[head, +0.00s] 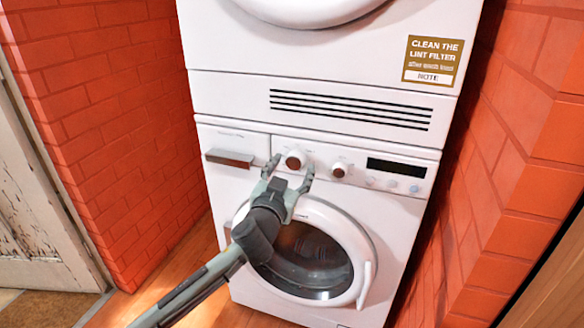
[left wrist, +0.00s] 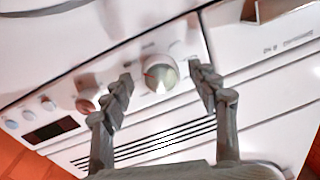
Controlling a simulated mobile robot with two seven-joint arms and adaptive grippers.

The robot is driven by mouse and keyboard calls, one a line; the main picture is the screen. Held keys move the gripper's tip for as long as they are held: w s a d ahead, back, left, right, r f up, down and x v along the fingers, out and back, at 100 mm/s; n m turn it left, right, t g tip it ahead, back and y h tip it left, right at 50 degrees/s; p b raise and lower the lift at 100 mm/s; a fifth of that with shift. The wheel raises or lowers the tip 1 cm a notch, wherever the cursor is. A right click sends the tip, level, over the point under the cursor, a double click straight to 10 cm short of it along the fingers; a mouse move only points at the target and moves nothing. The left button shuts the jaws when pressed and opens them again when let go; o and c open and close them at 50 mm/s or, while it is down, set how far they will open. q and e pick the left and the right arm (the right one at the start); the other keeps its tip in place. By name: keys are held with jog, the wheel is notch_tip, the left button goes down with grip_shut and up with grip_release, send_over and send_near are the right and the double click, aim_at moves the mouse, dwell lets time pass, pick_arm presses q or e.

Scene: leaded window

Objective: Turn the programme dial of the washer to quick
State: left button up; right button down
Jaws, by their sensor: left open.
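The white washer (head: 225,178) stands below another white machine, its round door at the front. Its larger round dial (head: 294,159), likely the programme dial, sits on the panel right of the drawer; in the left wrist view the dial (left wrist: 160,76) has a pale face and a red pointer mark. The labels around it are too blurred to read. My left gripper (head: 290,172) is open in front of the dial. In the left wrist view the fingers (left wrist: 160,78) stand either side of it, with visible gaps. My right gripper is not in view.
A smaller knob (head: 339,170) sits right of the dial, then a dark display (head: 396,168) and several buttons. The detergent drawer handle (head: 229,158) is at the left. Brick walls (head: 110,110) flank the machines closely. A weathered door (head: 40,190) stands at the left.

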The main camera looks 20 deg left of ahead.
pick_arm(q)
jog(key=shift+c, duration=0.6)
jog(key=c, duration=1)
